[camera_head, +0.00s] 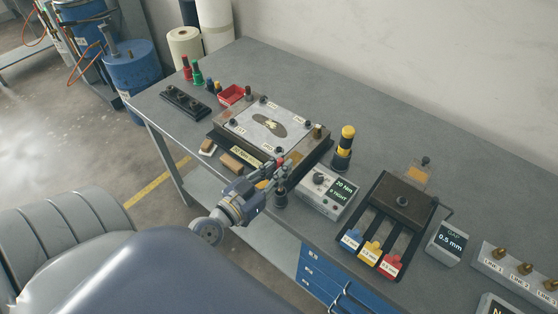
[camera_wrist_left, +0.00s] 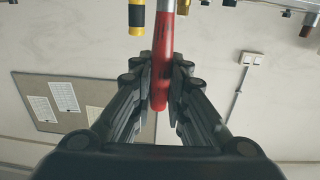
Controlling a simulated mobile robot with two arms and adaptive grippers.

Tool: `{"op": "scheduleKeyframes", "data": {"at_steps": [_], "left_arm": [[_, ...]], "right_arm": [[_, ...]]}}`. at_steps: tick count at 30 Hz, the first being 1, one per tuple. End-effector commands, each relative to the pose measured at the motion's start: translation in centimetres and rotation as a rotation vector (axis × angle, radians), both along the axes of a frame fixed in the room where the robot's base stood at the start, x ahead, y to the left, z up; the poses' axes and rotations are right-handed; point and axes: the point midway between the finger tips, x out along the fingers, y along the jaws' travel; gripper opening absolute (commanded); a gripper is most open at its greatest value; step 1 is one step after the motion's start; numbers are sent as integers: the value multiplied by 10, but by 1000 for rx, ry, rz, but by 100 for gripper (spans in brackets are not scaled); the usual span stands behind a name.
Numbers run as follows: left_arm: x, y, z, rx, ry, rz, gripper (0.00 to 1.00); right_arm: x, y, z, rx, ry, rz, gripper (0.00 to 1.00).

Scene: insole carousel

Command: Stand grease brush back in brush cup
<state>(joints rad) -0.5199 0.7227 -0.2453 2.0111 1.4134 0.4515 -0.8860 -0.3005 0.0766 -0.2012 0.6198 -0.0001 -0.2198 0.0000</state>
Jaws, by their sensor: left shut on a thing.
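My left gripper (camera_head: 272,174) is over the front edge of the bench, in front of the plate fixture. It is shut on the red handle of the grease brush (camera_wrist_left: 163,60), which also shows as small red bits in the head view (camera_head: 280,162). In the left wrist view the handle lies between the two fingers (camera_wrist_left: 162,85), with a pale metal part beyond it; the bristles are not clear. A small dark cylinder (camera_head: 281,197), perhaps the brush cup, is just below the gripper; I cannot tell whether the brush touches it. My right gripper is not in view.
The plate fixture (camera_head: 225,137) lies behind the gripper. A yellow-and-black tool (camera_head: 344,145) stands to its right, by the torque display box (camera_head: 326,194). A dark rack with coloured tags (camera_head: 391,215) is farther right. The bench's back strip (camera_head: 400,140) is mostly clear.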

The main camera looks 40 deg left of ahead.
Motion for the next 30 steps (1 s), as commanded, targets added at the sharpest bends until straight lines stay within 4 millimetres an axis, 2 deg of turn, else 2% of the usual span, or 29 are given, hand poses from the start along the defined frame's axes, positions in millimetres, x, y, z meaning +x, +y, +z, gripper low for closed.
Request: {"op": "scheduleKeyframes", "data": {"at_steps": [30], "left_arm": [[0, 0, 0, 0, 0, 0, 0]], "right_arm": [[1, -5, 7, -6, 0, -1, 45]]}}
